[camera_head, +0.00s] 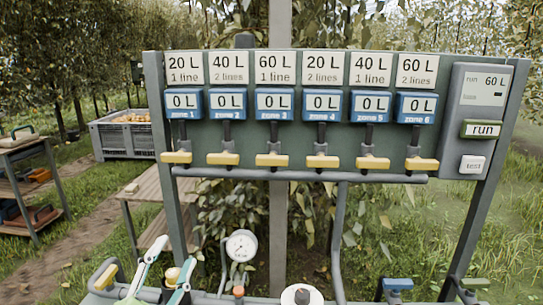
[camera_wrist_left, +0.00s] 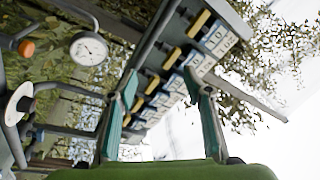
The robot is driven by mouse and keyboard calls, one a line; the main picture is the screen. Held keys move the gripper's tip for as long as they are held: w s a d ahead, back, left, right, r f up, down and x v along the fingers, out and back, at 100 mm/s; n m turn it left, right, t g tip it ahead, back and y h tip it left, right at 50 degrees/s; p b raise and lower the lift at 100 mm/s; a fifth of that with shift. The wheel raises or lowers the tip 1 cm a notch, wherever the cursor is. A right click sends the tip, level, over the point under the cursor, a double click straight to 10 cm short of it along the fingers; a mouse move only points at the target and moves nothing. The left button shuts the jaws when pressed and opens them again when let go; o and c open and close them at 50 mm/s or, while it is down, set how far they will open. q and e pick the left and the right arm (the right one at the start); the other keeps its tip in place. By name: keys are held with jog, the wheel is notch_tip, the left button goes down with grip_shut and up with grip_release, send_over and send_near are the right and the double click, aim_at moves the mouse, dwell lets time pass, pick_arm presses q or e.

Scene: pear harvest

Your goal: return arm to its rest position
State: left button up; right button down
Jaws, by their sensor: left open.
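My left gripper (camera_head: 173,252) is at the lower left of the head view, below the valve panel (camera_head: 335,112). Its two pale green and white fingers are spread, with nothing held between them. A small yellow knob (camera_head: 172,275) shows between the fingers in the head view; I cannot tell its distance from them. In the left wrist view the open fingers (camera_wrist_left: 160,78) show with the panel, tilted, beyond them. Yellow handles (camera_head: 223,159) line the panel's lower pipe, all lying crosswise. The right gripper is not in view.
A round gauge (camera_head: 241,245) stands on pipework right of my left gripper. A white-topped fitting (camera_head: 301,295) and blue handle (camera_head: 397,284) are further right. A wooden table (camera_head: 150,187), grey crate (camera_head: 125,140) and shelf rack (camera_head: 28,185) stand behind to the left.

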pick_arm(q)
jog(key=s+a+f+n+g+y, duration=0.2)
jog(key=s+f+n+g, duration=0.4)
jog(key=f, duration=0.7)
jog(key=s+a+f+n+g+y, duration=0.25)
jog(key=s+f+g, duration=0.4)
jog(key=f, duration=0.65)
jog(key=s+d+f+n+g+h, duration=0.1)
jog(key=s+d+f+g, duration=0.15)
jog(key=s, duration=0.55)
jog(key=s+d+f+n+g+h, duration=0.1)
jog(key=s+f+g, duration=0.1)
jog(key=s+f, duration=0.35)
notch_tip(320, 180, down, 24)
jog(key=s+g, duration=0.1)
jog(key=s, duration=0.2)
jog(key=s+a+f+g, duration=0.1)
jog(key=s+a+f, duration=0.1)
jog(key=s+f, duration=1.4)
jog(key=shift+s+a+f, duration=0.3)
jog(key=shift+s+a, duration=0.1)
jog(key=shift+s, duration=0.1)
